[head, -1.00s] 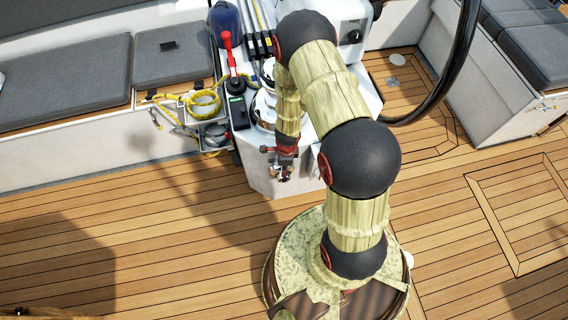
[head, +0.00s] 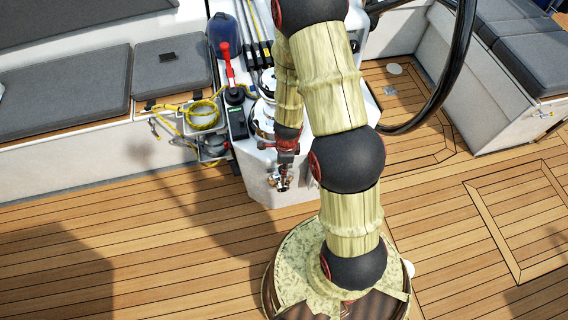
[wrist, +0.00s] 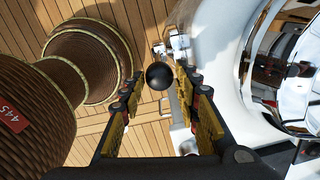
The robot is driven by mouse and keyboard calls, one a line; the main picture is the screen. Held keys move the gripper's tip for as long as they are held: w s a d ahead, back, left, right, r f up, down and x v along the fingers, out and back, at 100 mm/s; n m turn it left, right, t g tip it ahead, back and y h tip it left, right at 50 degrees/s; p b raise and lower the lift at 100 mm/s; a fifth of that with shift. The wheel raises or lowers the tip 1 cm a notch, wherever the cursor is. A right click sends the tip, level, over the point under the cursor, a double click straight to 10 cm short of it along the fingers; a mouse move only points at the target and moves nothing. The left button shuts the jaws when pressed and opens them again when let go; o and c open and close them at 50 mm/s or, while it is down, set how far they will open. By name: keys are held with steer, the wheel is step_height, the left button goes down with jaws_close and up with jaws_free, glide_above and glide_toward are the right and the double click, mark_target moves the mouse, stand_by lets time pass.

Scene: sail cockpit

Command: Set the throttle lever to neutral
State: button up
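My gripper (wrist: 160,78) is open in the wrist view, its yellow-padded fingers apart. A black ball knob (wrist: 158,75), which looks like the throttle lever's end, shows in the gap between the fingertips. I cannot tell if it touches either finger. A chrome fitting (wrist: 176,46) shows just beyond it, by the white pedestal's side. In the head view my gripper (head: 280,180) hangs low at the front face of the white pedestal (head: 257,180); the knob is too small to make out there. A red-handled lever (head: 225,50) stands on the pedestal's left side.
A black steering wheel (head: 452,75) stands right of the pedestal. Coiled yellow rope (head: 203,110) hangs by the left bench (head: 65,75). In the wrist view, dark woven parts fill the left and shiny chrome (wrist: 300,85) the right. The wooden deck (head: 130,230) in front is clear.

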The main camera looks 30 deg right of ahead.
steer(key=shift+s+r, duration=0.1)
steer(key=shift+r, duration=0.95)
steer(key=a+r+n+t, duration=0.15)
steer(key=r+n, duration=0.25)
steer(key=r, duration=0.5)
steer(key=w+a+r+n, duration=0.1)
steer(key=a+r+n, duration=0.25)
steer(key=r, duration=0.45)
steer(key=a+r+n+t, duration=0.1)
steer(key=r+n, duration=0.3)
steer(key=r, duration=0.5)
steer(key=s+a+r+n+t, duration=0.1)
steer(key=s+r+n+t, duration=0.1)
steer(key=s+r+n, duration=1)
steer(key=v, duration=0.5)
steer(key=shift+a, duration=0.2)
